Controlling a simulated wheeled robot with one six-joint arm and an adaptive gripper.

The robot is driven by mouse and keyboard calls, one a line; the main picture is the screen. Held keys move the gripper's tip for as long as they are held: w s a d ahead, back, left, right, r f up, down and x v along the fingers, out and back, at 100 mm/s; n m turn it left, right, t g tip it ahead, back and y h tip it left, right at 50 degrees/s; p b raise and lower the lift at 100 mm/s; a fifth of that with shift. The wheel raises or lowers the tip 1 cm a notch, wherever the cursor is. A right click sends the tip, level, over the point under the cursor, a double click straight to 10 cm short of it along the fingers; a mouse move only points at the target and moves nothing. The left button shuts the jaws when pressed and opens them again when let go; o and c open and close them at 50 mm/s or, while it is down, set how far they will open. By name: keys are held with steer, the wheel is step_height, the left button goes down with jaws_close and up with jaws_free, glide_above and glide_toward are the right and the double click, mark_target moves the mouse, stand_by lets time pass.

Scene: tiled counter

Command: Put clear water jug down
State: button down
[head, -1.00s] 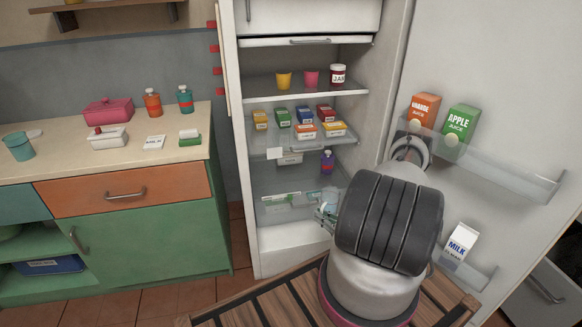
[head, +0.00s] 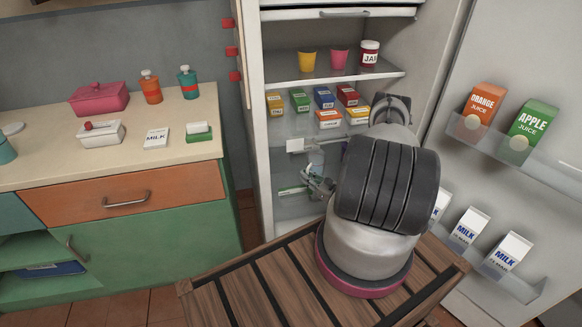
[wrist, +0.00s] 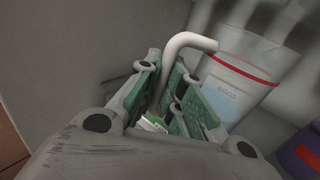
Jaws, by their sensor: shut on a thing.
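The clear water jug (head: 317,158) is in the lower part of the open fridge, partly hidden by my arm in the head view. In the wrist view the jug (wrist: 240,75) has a red band and a white curved handle (wrist: 188,42). My gripper (head: 318,186) is shut on this handle; its green-padded fingers (wrist: 180,95) flank it in the wrist view. A pale EGGS label shows at the jug's wall; I cannot tell whether it is seen through it. Whether the jug's base touches a shelf is hidden.
Small cartons (head: 325,98) fill the shelf above. Milk cartons (head: 468,228) and juice cartons (head: 530,130) stand in the open door at right. A green-and-white thing (head: 291,190) lies low left of my gripper. A purple thing (wrist: 300,155) is near the jug's right.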

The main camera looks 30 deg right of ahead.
steer(key=x, duration=0.4)
steer(key=f+x, duration=0.1)
steer(key=x, duration=0.3)
steer(key=f+x, duration=0.1)
steer(key=x, duration=0.3)
steer(key=shift+f, duration=0.2)
steer(key=shift+w+f, duration=0.1)
steer(key=shift+f, duration=0.4)
steer(key=c, duration=1.5)
jaws_free()
steer(key=shift+f, duration=0.15)
steer(key=shift+c, duration=0.2)
steer(key=v, duration=1.2)
